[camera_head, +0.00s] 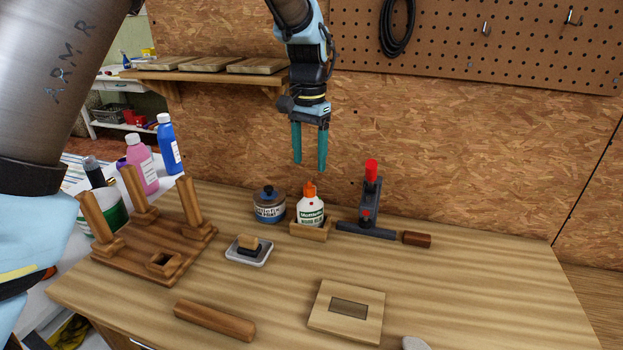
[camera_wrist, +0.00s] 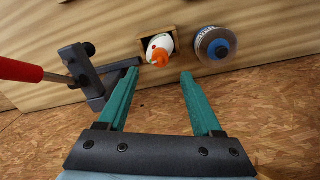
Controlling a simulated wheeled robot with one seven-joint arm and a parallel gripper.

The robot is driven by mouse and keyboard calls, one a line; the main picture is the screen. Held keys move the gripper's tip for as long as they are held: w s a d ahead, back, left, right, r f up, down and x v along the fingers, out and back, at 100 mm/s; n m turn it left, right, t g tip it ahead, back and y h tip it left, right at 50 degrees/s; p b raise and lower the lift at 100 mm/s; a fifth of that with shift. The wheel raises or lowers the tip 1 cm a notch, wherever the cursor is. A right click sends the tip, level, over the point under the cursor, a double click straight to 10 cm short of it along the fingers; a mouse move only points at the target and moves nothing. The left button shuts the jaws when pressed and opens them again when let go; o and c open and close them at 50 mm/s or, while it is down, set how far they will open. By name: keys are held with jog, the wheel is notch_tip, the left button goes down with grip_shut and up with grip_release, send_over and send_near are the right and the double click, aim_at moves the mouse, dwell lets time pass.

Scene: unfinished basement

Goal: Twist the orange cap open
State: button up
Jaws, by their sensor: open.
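The orange cap (camera_head: 309,188) sits on top of a white glue bottle (camera_head: 310,212). The bottle stands upright in a small wooden holder (camera_head: 311,232) near the back of the workbench. My gripper (camera_head: 309,168) hangs above the cap, pointing down, with its two teal fingers apart and nothing between them. In the wrist view the gripper (camera_wrist: 155,88) is open, and the orange cap (camera_wrist: 159,57) lies just beyond the fingertips, roughly between them. The fingers appear apart from the cap and bottle.
A jar with a dark lid (camera_head: 269,206) stands close left of the bottle. A clamp-like tool with a red top (camera_head: 371,200) stands close right. An upturned wooden stool (camera_head: 150,248) lies at left, and a wooden block (camera_head: 346,310) at front. The bench's right side is clear.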

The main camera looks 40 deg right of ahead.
aim_at(310, 188)
jog(key=shift+f+p, duration=1.15)
jog(key=shift+f, duration=2.3)
grip_shut()
